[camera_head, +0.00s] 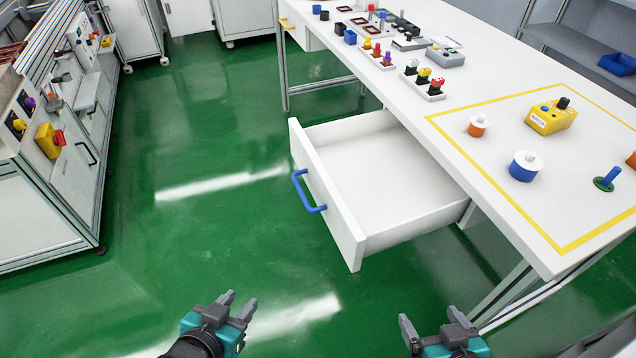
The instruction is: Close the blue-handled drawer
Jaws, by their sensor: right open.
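The white drawer (330,208) under the white table is pulled far out, and its inside looks empty. Its blue handle (306,192) is on the front panel, which faces left in the picture. My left gripper (238,299) is at the bottom, below and left of the handle, with its fingers apart and nothing between them. My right gripper (430,322) is at the bottom right, below the drawer's near corner, open and empty. Neither gripper touches the drawer or the handle.
The white table (462,120) holds several small parts, a yellow button box (551,116) and a yellow-taped area. Another drawer with a yellow handle (287,23) is at the far end. A conveyor workstation (60,150) stands at left. Green floor left of the drawer is clear.

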